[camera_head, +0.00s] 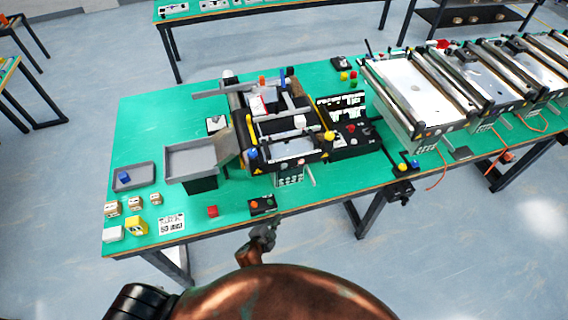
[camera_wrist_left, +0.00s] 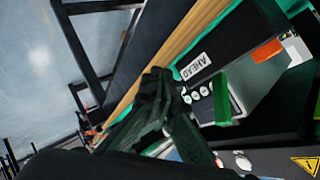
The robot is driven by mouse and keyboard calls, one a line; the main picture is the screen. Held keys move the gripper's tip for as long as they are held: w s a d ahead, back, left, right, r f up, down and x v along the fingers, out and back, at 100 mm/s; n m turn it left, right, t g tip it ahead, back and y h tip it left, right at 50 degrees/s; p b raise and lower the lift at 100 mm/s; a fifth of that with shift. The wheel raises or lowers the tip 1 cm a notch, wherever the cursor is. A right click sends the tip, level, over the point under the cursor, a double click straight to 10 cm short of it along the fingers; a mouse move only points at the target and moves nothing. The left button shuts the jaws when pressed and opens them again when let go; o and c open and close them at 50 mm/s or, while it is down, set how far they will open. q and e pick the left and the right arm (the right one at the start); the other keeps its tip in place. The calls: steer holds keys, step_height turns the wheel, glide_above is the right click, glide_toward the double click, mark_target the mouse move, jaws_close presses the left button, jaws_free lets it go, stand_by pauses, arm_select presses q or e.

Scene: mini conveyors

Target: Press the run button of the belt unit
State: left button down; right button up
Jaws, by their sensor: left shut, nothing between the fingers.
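The belt unit (camera_head: 292,133) stands mid-table, a dark frame with yellow-black edges. A small black button box (camera_head: 262,204) with an orange-red and a green button lies in front of it, near the table's front edge. Which button is run is too small to read. My left gripper (camera_head: 264,236) is shut and empty, just in front of this box at the table edge. Contact cannot be told. My right gripper is out of view.
The green table (camera_head: 140,130) has a wooden front edge. A black panel (camera_head: 352,138) and larger conveyors (camera_head: 410,90) are at the right.

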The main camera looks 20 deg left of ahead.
mark_target(284, 166)
arm_select(q)
steer(key=w+d+r+m+t+p, duration=0.1)
steer(key=d+r, duration=0.1)
steer(key=r, duration=0.7)
steer(key=w+d+r+m+t+h, duration=0.1)
steer(key=d+r+t, duration=0.1)
steer(key=r, duration=0.8)
steer(key=shift+w+d+r+p, duration=0.3)
steer(key=shift+w+d+p, duration=0.1)
steer(key=shift+d, duration=0.4)
steer(key=w+a, duration=0.5)
steer(key=w, duration=0.2)
steer(key=shift+w, duration=0.15)
steer(key=shift+w, duration=0.15)
